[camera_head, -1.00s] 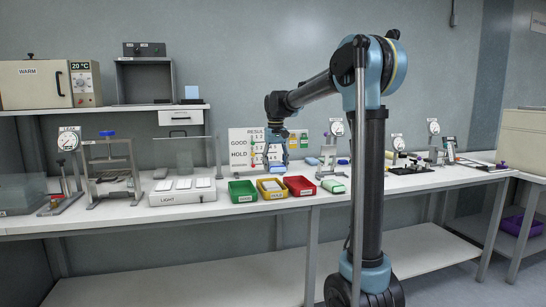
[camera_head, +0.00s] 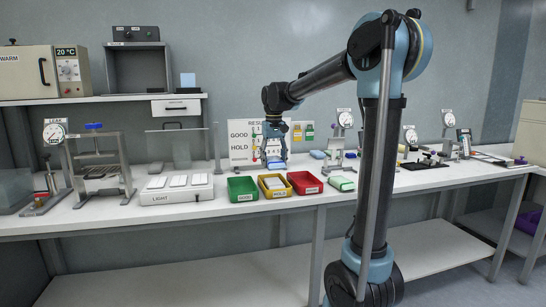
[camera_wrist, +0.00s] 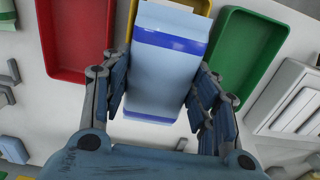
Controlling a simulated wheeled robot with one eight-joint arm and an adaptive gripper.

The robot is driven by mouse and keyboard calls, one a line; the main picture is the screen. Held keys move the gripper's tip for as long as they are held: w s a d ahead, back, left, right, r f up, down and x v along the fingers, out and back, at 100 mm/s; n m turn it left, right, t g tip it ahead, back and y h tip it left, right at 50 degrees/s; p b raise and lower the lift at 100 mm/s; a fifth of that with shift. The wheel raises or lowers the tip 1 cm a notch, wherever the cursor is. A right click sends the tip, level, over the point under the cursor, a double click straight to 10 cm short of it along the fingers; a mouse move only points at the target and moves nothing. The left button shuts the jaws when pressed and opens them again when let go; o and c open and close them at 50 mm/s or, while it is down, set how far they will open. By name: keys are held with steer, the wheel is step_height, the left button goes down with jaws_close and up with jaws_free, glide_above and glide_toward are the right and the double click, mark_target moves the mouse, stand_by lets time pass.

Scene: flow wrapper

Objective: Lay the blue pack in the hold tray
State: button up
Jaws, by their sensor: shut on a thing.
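My gripper (camera_head: 274,160) is shut on the blue pack (camera_wrist: 168,75), a light blue pack with darker blue bands. In the wrist view the pack lies between the two fingers and reaches forward over the yellow tray. The hold tray (camera_head: 276,195) is yellow and stands on the bench between a green and a red tray. Its rim shows around the pack in the wrist view (camera_wrist: 150,119). A pale item lies in it, and the pack hides most of the inside. My gripper is above the tray; the exact gap is unclear.
The green tray (camera_head: 243,197) and red tray (camera_head: 305,190) stand close on either side. A white light box (camera_head: 176,198) is to the left. A green pack (camera_head: 342,184) lies right of the red tray. A results board (camera_head: 240,148) stands behind.

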mark_target(274, 181)
steer(key=shift+f, duration=2.8)
steer(key=o, duration=1.1)
steer(key=shift+d, duration=0.1)
steer(key=shift+o, duration=0.2)
